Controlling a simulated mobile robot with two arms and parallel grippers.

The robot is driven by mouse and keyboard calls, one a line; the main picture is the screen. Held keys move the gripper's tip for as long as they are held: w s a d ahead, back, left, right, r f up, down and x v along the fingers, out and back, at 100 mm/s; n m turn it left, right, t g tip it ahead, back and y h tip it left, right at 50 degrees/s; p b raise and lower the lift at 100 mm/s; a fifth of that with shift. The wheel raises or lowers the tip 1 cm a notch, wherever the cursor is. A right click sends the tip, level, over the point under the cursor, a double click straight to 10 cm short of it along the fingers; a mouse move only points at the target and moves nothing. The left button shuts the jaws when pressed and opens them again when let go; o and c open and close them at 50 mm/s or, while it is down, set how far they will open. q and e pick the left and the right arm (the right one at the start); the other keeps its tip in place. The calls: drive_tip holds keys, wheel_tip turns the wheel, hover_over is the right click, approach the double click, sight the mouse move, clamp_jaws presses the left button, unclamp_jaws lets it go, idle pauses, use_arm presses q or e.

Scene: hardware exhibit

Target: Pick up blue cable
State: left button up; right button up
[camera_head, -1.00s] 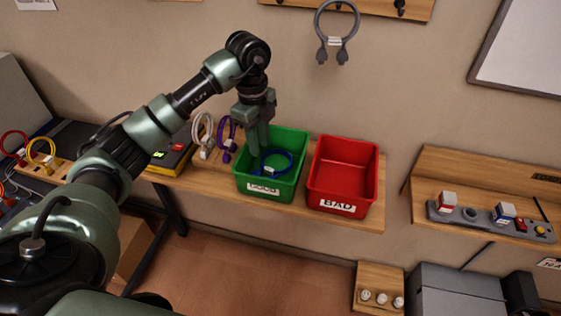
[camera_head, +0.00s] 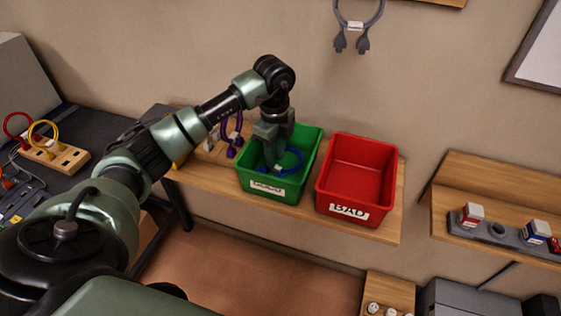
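The blue cable (camera_head: 297,161) lies as a loop inside the green bin (camera_head: 276,197), with part of it hidden behind my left gripper. My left gripper (camera_head: 272,164) points down into the green bin, with its fingers at the left side of the blue loop. The fingers overlap the cable in the picture. I cannot tell whether they are open or closed on it. My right gripper is not in view.
A red bin (camera_head: 355,180) labelled BAD stands empty right of the green bin on the wooden shelf (camera_head: 388,226). A purple cable (camera_head: 232,145) is left of the green bin. A grey cable (camera_head: 358,25) hangs on the wall. A yellow cable (camera_head: 43,134) stands far left.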

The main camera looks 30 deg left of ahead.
use_arm(q)
wheel_tip(320, 180, down, 3)
drive_tip(key=shift+w+f+p, duration=0.15)
drive_tip(key=shift+f+p, duration=0.05)
drive_tip(key=shift+p, duration=0.1)
drive_tip(key=shift+d, duration=0.1)
clamp_jaws()
drive_tip(key=shift+r, duration=0.15)
drive_tip(key=shift+r, duration=0.65)
wheel_tip(320, 180, up, 10)
drive_tip(key=b, duration=0.2)
wheel_tip(320, 180, up, 8)
drive_tip(key=r+p, duration=0.1)
drive_tip(key=p, duration=0.1)
hover_over(277, 166)
drive_tip(key=shift+f, duration=0.25)
